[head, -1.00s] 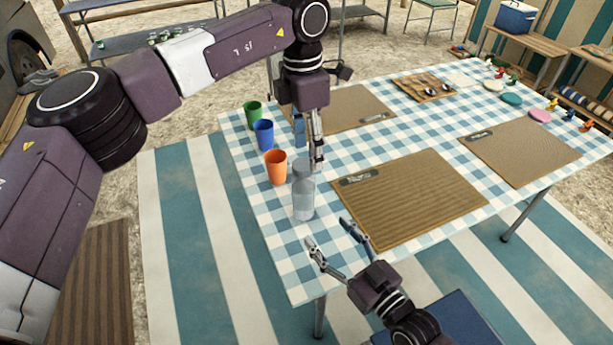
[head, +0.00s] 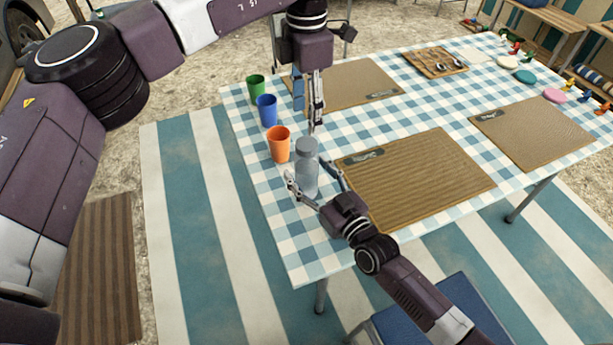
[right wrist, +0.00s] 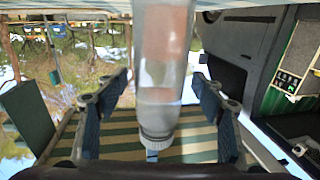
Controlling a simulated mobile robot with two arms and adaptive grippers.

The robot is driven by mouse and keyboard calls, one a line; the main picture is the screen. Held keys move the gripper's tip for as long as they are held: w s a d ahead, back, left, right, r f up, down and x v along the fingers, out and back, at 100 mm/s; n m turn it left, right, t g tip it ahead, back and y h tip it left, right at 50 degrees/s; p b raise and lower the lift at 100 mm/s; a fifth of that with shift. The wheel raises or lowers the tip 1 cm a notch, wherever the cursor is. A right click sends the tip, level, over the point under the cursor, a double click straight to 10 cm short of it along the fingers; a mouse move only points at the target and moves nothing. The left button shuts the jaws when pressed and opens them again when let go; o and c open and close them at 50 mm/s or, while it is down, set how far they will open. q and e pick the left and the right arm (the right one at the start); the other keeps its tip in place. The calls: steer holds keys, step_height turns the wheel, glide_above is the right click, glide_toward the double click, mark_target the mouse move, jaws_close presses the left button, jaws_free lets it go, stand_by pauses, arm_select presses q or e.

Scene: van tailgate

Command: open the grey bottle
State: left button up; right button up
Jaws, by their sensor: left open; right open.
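The grey bottle (head: 306,180) stands upright on the checked table near its left front corner, its grey cap (head: 307,146) on top. My right gripper (head: 308,171) is open around the bottle's body, one finger on each side. In the right wrist view the bottle (right wrist: 163,75) appears upside down between the spread fingers, with a gap on both sides. My left gripper (head: 310,118) points down just above and behind the cap, open and apart from it; its fingers are seen nearly edge-on.
An orange cup (head: 279,145), a blue cup (head: 266,111) and a green cup (head: 256,88) stand along the table's left edge, the orange one close to the bottle. A brown placemat (head: 415,185) lies right of the bottle.

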arm_select(q)
steer(key=shift+w, duration=0.1)
arm_select(e)
steer(key=shift+w+a+f, duration=0.1)
steer(key=shift+w+a, duration=0.05)
steer(key=shift+w, duration=0.2)
steer(key=shift+c, duration=0.5)
jaws_close()
